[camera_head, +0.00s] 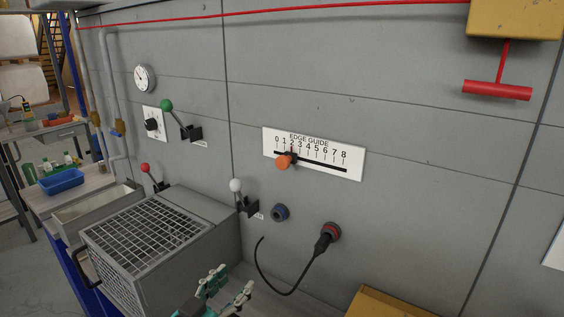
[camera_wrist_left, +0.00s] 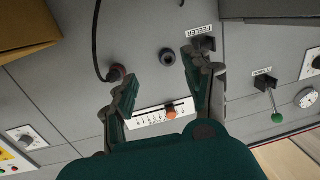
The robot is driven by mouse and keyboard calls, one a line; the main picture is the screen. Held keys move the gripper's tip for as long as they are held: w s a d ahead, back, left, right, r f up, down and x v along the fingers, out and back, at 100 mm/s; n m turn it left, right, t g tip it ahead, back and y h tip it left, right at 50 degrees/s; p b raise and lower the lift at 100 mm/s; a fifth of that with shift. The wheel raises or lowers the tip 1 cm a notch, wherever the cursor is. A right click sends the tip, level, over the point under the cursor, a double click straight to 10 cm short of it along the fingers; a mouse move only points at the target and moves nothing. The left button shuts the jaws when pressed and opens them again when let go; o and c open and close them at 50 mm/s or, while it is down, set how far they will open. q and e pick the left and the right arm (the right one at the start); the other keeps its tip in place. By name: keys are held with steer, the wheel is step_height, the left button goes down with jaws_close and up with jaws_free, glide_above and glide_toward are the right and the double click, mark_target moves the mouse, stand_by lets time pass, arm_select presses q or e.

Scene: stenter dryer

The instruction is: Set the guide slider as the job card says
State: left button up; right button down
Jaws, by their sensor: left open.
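The edge guide plate (camera_head: 350,165) is a white scale from 0 to 8 with a dark slot, fixed on the grey machine wall. Its orange slider knob (camera_head: 284,162) is near the low end; its base appears close to the 2, beside a small red mark. My left gripper (camera_head: 228,288) is low in the head view, below and left of the plate, open and apart from the knob. In the left wrist view the open fingers (camera_wrist_left: 160,68) frame the wall, with the orange knob (camera_wrist_left: 171,111) and plate (camera_wrist_left: 148,118) beyond them. My right gripper is out of view.
Left of the plate are a white-knobbed lever (camera_head: 236,186) and a green-knobbed lever (camera_head: 167,105). Below are a blue-ringed socket (camera_head: 280,212) and a black plug with cable (camera_head: 326,238). A mesh-topped box (camera_head: 150,235) stands lower left. A red T-handle (camera_head: 497,90) hangs upper right.

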mark_target(281, 164)
arm_select(q)
step_height(281, 164, up, 14)
steer(key=w+d+m+t+h, duration=0.2)
steer(key=t+h, duration=0.1)
steer(key=h, duration=0.2)
steer(key=p+x, duration=0.1)
steer(key=x, duration=0.4)
steer(key=p+x, duration=0.2)
steer(key=x, duration=0.3)
steer(key=p+x, duration=0.2)
steer(key=x, duration=0.3)
steer(key=shift+w+a+r, duration=0.15)
steer(key=shift+w, duration=0.35)
steer(key=shift+w+d+r, duration=0.1)
steer(key=shift+w+d, duration=0.2)
steer(key=shift+w, duration=0.1)
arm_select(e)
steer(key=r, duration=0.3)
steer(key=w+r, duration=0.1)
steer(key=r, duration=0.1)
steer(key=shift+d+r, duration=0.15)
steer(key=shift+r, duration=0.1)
arm_select(q)
jaws_close()
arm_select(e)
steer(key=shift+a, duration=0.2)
